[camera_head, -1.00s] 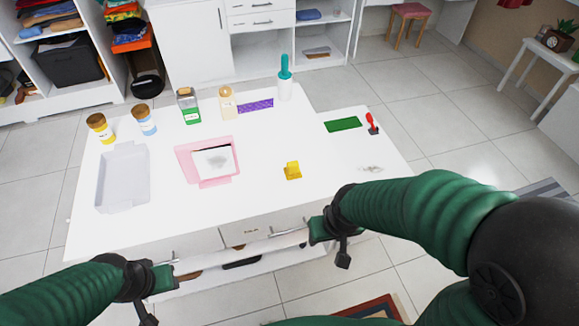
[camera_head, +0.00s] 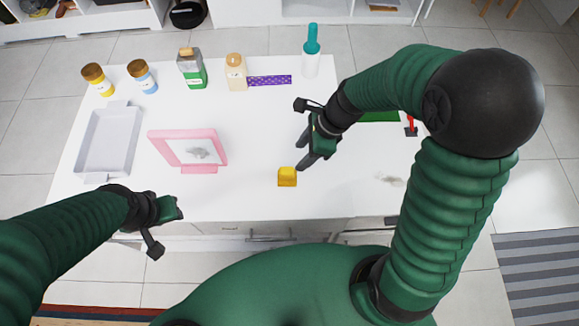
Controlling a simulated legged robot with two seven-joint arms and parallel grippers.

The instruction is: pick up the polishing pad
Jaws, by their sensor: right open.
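A small yellow block-shaped pad (camera_head: 287,177) lies near the front edge of the white table. A flat green pad (camera_head: 380,117) lies farther right, partly hidden behind my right arm. I cannot tell for sure which is the polishing pad. My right gripper (camera_head: 309,158) is open and empty, pointing down above the table just behind and right of the yellow pad, apart from it. My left gripper (camera_head: 172,208) is at the table's front left, away from both pads, and its jaw opening is not clear.
A pink frame (camera_head: 214,134) stands left of the yellow pad, and a grey tray (camera_head: 88,168) is at far left. Several bottles and jars line the back, with a purple strip (camera_head: 270,80). A red-handled tool (camera_head: 410,124) is at right. A grey smudge (camera_head: 390,181) marks the front right.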

